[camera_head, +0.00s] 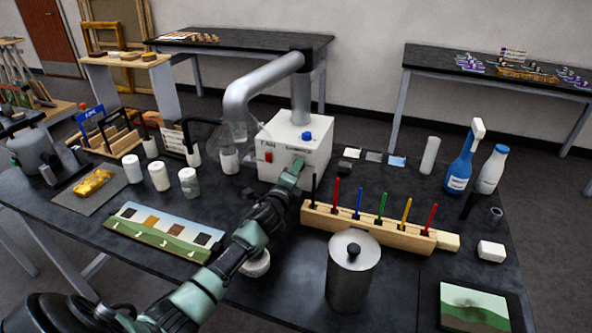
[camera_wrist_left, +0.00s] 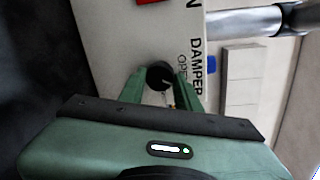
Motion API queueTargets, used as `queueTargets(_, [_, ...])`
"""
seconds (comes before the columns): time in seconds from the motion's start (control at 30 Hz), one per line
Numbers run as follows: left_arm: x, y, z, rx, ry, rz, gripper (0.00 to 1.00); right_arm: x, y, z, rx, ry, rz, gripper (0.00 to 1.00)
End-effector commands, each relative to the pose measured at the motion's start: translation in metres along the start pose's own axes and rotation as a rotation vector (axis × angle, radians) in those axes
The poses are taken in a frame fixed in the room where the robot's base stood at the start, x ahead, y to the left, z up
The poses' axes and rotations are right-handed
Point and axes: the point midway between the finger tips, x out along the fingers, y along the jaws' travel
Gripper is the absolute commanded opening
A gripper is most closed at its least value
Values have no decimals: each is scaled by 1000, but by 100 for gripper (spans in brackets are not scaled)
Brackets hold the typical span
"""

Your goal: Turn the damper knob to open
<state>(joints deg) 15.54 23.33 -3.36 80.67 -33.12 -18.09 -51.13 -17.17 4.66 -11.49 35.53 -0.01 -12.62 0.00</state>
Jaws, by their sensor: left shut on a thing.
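The white extractor box (camera_head: 283,140) stands at the back middle of the dark table, with a metal duct (camera_head: 265,85) rising from it. In the left wrist view a dark round damper knob (camera_wrist_left: 159,73) sits on its front face beside printed "DAMPER" and "OPEN" lettering. My left gripper (camera_head: 298,165) reaches the front of the box, its green fingers (camera_wrist_left: 160,88) shut on either side of the knob. In the head view the gripper hides the knob. The knob's pointing direction is not clear. My right gripper is not in view.
A wooden rack (camera_head: 370,227) of several coloured tools lies just right of my left arm. A metal canister (camera_head: 352,280) stands in front of it.

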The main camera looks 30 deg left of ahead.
Motion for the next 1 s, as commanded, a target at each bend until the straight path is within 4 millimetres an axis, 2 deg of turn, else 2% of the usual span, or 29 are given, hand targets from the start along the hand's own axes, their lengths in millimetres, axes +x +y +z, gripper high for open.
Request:
queueTargets(0.2, [0, 1, 0, -191, 16, 6, 0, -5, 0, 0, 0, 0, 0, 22])
queueTargets(0.5, [0, 1, 1, -380, 32, 9, 0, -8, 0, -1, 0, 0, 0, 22])
queueTargets(1.0, [0, 2, 1, -477, 40, 9, 0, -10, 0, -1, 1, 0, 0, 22])
